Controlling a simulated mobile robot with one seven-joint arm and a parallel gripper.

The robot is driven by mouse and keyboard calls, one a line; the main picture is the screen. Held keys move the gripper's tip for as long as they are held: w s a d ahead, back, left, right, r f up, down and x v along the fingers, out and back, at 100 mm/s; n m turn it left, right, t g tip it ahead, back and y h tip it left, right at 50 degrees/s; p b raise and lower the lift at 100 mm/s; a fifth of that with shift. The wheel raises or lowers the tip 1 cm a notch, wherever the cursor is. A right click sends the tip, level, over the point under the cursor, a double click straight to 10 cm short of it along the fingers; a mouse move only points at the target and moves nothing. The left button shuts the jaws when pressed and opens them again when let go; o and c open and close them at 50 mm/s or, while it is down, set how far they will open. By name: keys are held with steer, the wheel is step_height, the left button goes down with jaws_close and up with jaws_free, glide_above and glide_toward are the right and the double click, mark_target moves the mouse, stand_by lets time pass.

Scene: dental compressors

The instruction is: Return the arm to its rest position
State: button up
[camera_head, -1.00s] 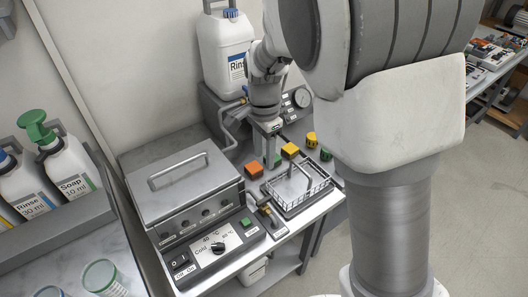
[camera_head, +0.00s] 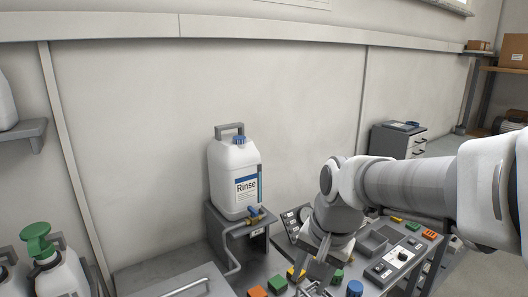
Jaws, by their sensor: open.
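My arm reaches in from the right edge and bends down over the workbench. My gripper (camera_head: 316,274) hangs at its end, low in the view above the bench. It is open and I see nothing between its fingers, though the fingertips are small and partly cut off by the lower edge. Orange, yellow, green and blue knobs or blocks sit close below and beside it, including a green one (camera_head: 337,277) and a blue one (camera_head: 355,288).
A white Rinse canister (camera_head: 236,178) stands on a grey stand with a brass tap, left of my arm. A control panel (camera_head: 397,258) lies to the right. A green-topped pump bottle (camera_head: 50,262) is at lower left. The wall above is clear.

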steer(key=s+d+r+n+t, duration=0.1)
steer(key=s+d+n, duration=0.1)
steer(key=s, duration=0.3)
steer(key=s+d+r+n+t+h, duration=0.1)
steer(key=s+d+r+n+t, duration=0.1)
steer(key=s, duration=0.4)
steer(key=shift+d+r+n, duration=0.25)
steer(key=shift+d+n, duration=0.55)
steer(key=shift+n, duration=0.2)
